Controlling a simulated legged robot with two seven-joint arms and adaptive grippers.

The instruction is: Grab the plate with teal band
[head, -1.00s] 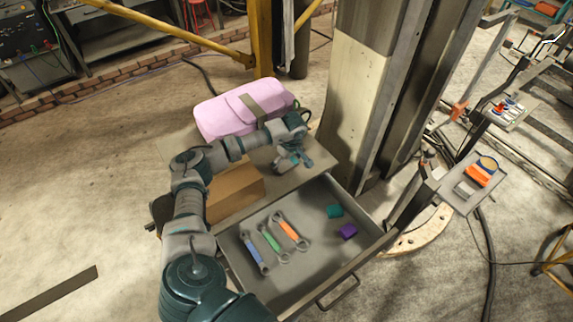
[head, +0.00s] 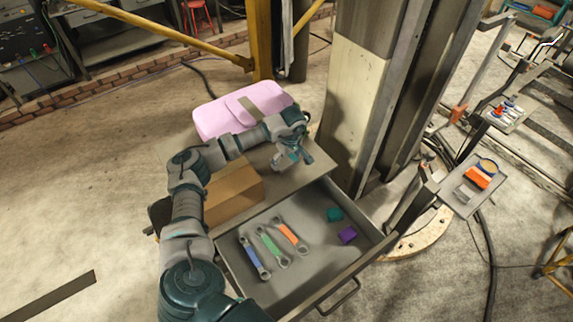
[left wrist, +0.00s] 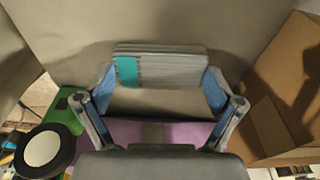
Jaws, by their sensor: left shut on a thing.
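The plate with teal band (left wrist: 172,70) is a grey, ribbed metal plate with a teal patch near its left end, seen in the left wrist view. It lies between the two blue-padded fingers of my left gripper (left wrist: 160,92), which is shut on it. In the head view my left gripper (head: 291,161) is low over the grey cabinet top (head: 262,158), behind the open drawer. The plate is small and partly hidden there, and I cannot tell whether it touches the top. My right gripper is not in view.
A pink bag (head: 225,112) lies behind the gripper and a cardboard box (head: 234,190) stands to its left. The open drawer (head: 318,268) holds several wrenches, a teal block (head: 334,214) and a purple block (head: 347,235). A thick column (head: 357,100) rises close on the right.

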